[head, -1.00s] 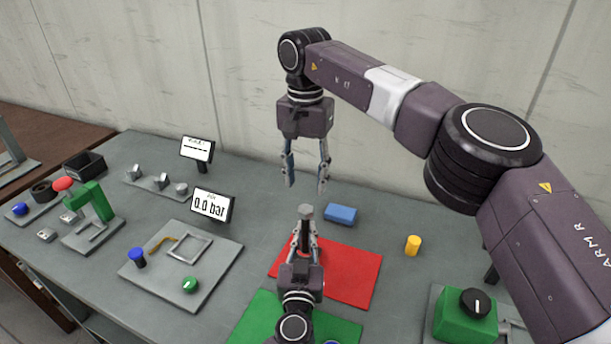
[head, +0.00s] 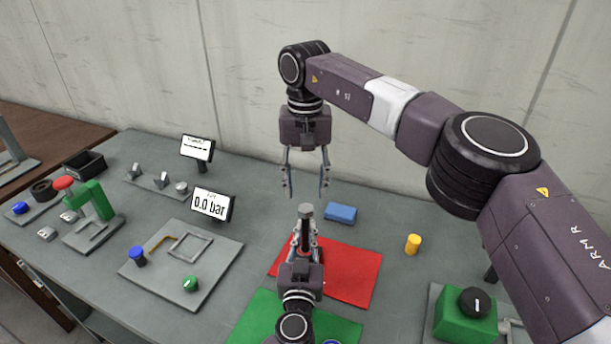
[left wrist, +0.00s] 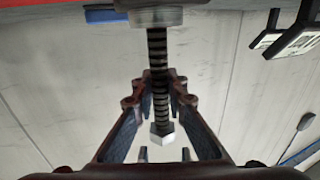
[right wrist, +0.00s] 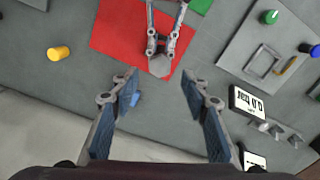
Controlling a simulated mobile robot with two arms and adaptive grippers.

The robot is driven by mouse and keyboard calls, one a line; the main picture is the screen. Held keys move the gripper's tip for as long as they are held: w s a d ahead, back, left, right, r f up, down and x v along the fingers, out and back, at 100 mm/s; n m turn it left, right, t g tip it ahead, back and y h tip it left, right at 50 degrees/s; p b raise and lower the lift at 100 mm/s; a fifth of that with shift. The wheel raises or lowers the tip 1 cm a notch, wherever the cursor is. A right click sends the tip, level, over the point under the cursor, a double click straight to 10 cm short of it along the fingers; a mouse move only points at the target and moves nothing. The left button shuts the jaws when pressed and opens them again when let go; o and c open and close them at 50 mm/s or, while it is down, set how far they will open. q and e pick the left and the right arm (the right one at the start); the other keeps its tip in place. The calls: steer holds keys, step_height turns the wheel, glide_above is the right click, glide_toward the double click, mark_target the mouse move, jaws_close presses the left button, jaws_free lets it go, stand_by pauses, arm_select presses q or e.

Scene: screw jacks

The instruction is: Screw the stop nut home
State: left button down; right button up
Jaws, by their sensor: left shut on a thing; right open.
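The screw jack's threaded rod (left wrist: 158,75) stands upright over the red mat (head: 350,275), with a grey hexagonal piece (head: 305,211) on its top end. This piece, seemingly the stop nut, also shows in the left wrist view (left wrist: 161,136), which looks upside down, and in the right wrist view (right wrist: 160,66). My left gripper (head: 305,240) is shut on the jack below the hexagonal piece; its exact contact is hard to see. My right gripper (head: 306,194) is open and empty, pointing down just above the piece, its fingers to either side and apart from it.
A blue block (head: 341,213) lies just behind the jack and a yellow cylinder (head: 412,244) stands to the right. A pressure display (head: 212,205) and a plate with knobs (head: 185,262) are on the left. A green mat (head: 255,318) lies in front.

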mark_target(306, 208)
steer(key=shift+f, duration=2.75)
